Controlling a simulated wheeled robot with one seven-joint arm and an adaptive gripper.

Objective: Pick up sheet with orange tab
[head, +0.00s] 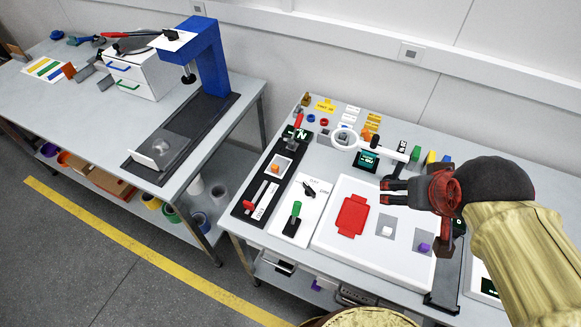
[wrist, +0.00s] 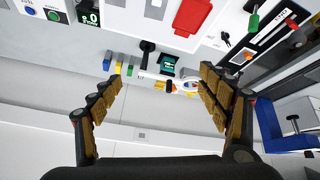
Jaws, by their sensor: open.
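A small grey sheet with an orange tab (head: 277,168) lies on the black plate at the left side of the right-hand table. In the wrist view the orange tab (wrist: 248,57) shows at right, beyond the right finger. My gripper (head: 384,186) is open and empty, above the back right of the white light panel, well to the right of the sheet. In the wrist view my gripper (wrist: 162,78) has its fingers wide apart with nothing gripped between them.
A ring magnifier (head: 345,139) stands behind. A green-handled lever (head: 295,210) is between the plate and panel.

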